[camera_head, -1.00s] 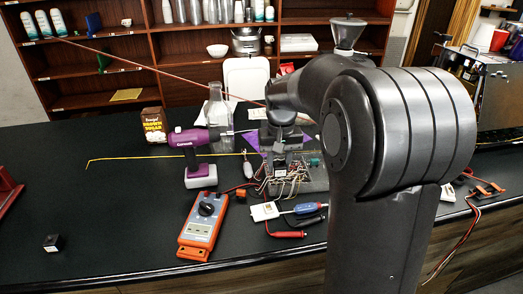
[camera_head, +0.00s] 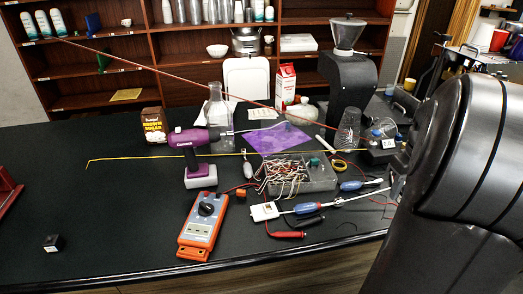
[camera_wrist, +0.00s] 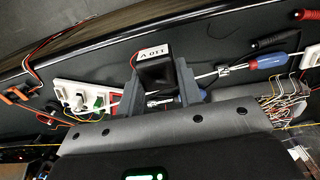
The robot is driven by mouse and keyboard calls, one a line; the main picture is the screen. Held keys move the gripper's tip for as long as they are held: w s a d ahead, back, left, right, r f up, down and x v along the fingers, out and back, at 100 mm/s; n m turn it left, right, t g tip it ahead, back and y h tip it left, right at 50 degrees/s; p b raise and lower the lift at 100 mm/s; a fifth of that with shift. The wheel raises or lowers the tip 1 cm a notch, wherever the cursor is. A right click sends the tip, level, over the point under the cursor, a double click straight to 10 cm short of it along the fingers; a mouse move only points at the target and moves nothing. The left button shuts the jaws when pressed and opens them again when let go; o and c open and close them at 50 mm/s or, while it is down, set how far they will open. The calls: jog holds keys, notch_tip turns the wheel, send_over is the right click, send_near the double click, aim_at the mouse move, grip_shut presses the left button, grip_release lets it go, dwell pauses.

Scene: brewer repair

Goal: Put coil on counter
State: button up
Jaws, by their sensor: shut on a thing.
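In the wrist view my gripper (camera_wrist: 158,92) is shut on a black block with a white label (camera_wrist: 153,50) reading "110 V", seemingly the coil. Its grey fingers press the block from both sides. The block is over the black counter (camera_head: 110,215); its height above it is hard to judge. In the head view my arm covers the right side and mostly hides the gripper. Another small black block (camera_head: 53,243) sits on the counter at the front left.
A parts box with tangled wires (camera_head: 315,180), an orange meter (camera_head: 199,228), a purple drill (camera_head: 192,150) and blue-handled screwdrivers (camera_head: 305,208) crowd the middle. A white socket strip (camera_wrist: 70,93) lies near the gripper. The counter's left side is mostly clear.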

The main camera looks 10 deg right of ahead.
jog(key=shift+s+d, duration=0.8)
jog(key=shift+s, duration=0.2)
send_over(361, 207)
notch_tip(361, 207, down, 7)
jog(key=shift+f, duration=2.05)
jog(key=shift+a, duration=0.1)
jog(key=o, duration=1)
jog(key=shift+f, duration=0.15)
